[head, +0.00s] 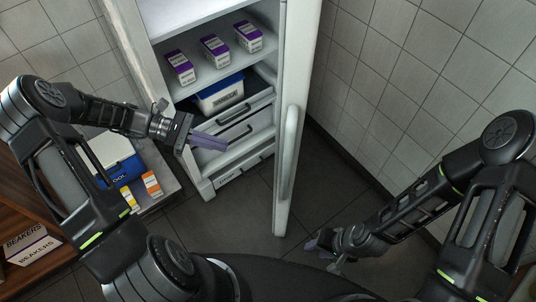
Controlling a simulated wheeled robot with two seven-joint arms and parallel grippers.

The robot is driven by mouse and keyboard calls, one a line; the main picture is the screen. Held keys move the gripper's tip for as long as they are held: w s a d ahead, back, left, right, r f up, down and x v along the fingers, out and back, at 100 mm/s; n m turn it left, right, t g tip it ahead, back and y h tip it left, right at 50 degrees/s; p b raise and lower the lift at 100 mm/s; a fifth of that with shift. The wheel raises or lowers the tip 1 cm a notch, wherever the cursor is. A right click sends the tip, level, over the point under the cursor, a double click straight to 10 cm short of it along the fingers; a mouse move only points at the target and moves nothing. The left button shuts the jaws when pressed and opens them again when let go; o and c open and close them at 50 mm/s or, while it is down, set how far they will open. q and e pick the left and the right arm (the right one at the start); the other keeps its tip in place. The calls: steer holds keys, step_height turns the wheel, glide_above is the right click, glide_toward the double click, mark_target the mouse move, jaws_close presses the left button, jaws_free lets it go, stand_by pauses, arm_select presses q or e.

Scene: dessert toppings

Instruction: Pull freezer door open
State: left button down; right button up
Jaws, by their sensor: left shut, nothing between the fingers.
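The white freezer (145,45) stands open at the top centre, its shelves and drawers showing. Its door (302,60) stands swung out on the right side of the opening, seen nearly edge-on, with a long vertical handle (290,155) on it. My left gripper (212,142) is shut and empty, in front of the freezer's drawers and left of the door, apart from the handle. My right gripper (315,243) is low, right of the door's bottom end, and apart from it. I cannot tell whether its fingers are open.
Several purple-and-white cartons (214,50) stand on the freezer shelf, with a blue-and-white tub (220,97) below. A blue-and-white box (118,160) and an orange carton (152,183) stand on a counter at left. Tiled walls bound the right side; the floor (240,200) before the freezer is clear.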

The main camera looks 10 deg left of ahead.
arm_select(q)
steer(key=shift+d, duration=0.1)
steer(key=r+p+x, duration=0.1)
steer(key=x, duration=1.2)
steer(key=shift+d+p, duration=0.4)
steer(key=shift+d, duration=0.05)
steer(key=shift+w+f, duration=0.15)
